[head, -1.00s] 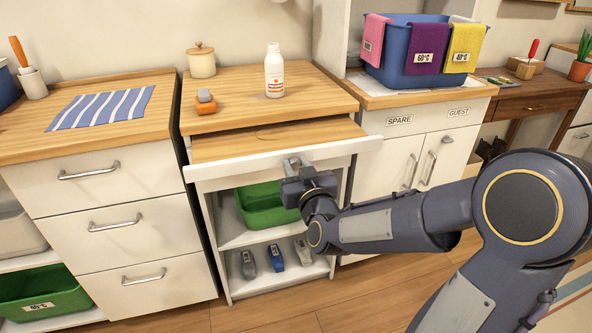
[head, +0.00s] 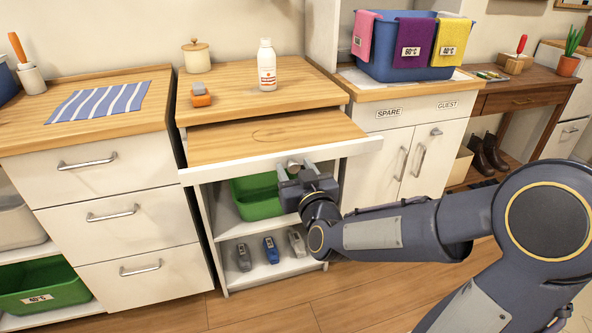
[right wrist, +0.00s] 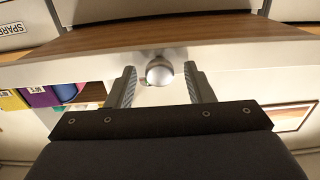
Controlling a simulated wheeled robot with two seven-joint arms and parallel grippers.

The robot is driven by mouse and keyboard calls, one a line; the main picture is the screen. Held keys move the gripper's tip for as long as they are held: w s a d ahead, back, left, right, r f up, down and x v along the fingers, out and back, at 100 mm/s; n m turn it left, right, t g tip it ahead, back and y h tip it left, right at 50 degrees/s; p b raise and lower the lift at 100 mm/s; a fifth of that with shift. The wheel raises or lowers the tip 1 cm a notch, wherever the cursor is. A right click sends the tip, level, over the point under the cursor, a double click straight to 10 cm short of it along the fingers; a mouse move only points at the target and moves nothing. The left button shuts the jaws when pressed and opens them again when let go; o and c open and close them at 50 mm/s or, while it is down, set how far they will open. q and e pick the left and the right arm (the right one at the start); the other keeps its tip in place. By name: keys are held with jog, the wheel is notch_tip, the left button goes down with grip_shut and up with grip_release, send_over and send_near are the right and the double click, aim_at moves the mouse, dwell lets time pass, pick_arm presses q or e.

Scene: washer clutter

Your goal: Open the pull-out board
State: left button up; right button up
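The pull-out board (head: 225,143) is a wooden slab with a white front, under the wooden top of the middle cabinet. It sticks out well past that top. Its round metal knob (head: 293,166) sits on the front; in the right wrist view the knob (right wrist: 160,72) lies between my right fingers. My right gripper (head: 306,170) is open, one finger on each side of the knob with a gap to both. In the right wrist view, the gripper (right wrist: 161,86) shows its fingertips near the white front. My left gripper is not in view.
A white bottle (head: 266,66) and an orange-grey object (head: 201,94) stand on the cabinet top above the board. A green bin (head: 256,197) and several small bottles are on shelves below. Drawers (head: 90,168) stand left, a white cupboard (head: 388,150) right.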

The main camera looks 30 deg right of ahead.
jog(key=p+v, duration=0.1)
jog(key=v, duration=0.6)
jog(key=shift+s, duration=0.4)
jog(key=shift+a, duration=0.15)
jog(key=s+a+f+n+g+y, duration=0.1)
jog(key=s+a+f+g+y, duration=0.3)
jog(key=s+g, duration=0.3)
jog(key=s+a+f+g+y, duration=0.4)
jog(key=s+a, duration=0.1)
jog(key=s, duration=0.4)
notch_tip(320, 180, up, 22)
jog(key=s+g+p, duration=0.1)
jog(key=p, duration=2.1)
jog(key=shift+p, duration=0.3)
